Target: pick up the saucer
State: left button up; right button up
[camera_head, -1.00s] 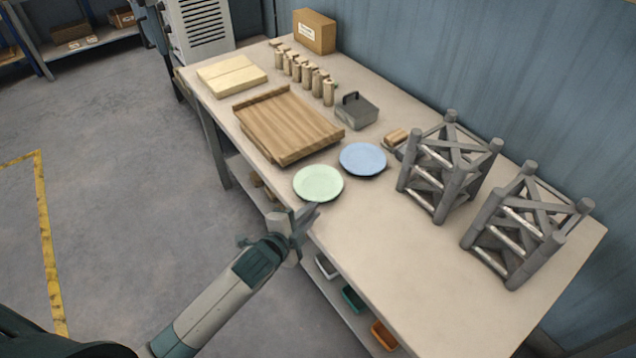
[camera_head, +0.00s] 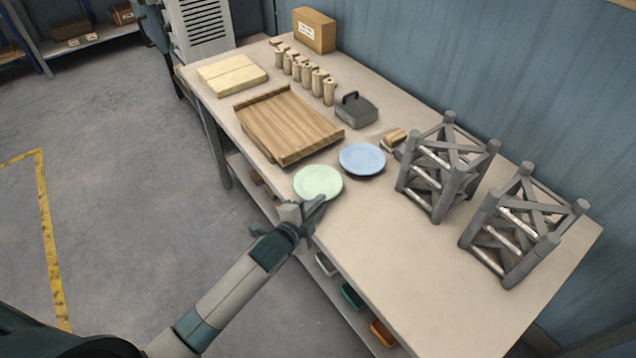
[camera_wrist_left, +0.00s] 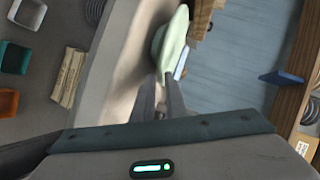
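The pale green saucer (camera_head: 318,182) lies flat near the front edge of the table, left of a blue plate (camera_head: 362,159). My left gripper (camera_head: 317,206) is at the near rim of the green saucer, low over the table edge. In the left wrist view the green saucer (camera_wrist_left: 173,40) shows nearly edge-on just beyond the fingertips (camera_wrist_left: 162,84). The fingers stand apart with a narrow gap, and the rim is at or between their tips. I cannot tell whether they touch it. My right gripper is not in view.
A slatted wooden tray (camera_head: 287,122) lies behind the saucers. The front right of the table (camera_head: 410,270) is clear. Small bins (camera_head: 352,296) sit on the shelf below.

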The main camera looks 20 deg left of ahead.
aim_at(322, 191)
pick_arm(q)
jog(key=shift+x, duration=1.1)
grip_shut()
jog(key=shift+r, duration=0.1)
jog(key=shift+r, duration=0.4)
notch_tip(322, 191, up, 3)
jog(key=shift+r+b, duration=0.15)
jog(key=shift+b, duration=0.45)
jog(key=s+d+r+b, duration=0.1)
jog(key=d+r+b, duration=0.2)
jog(key=d+r, duration=0.3)
jog(key=d, duration=0.5)
jog(key=shift+s+d+r, duration=0.25)
jog(key=shift+d+r, duration=0.05)
jog(key=shift+r, duration=0.1)
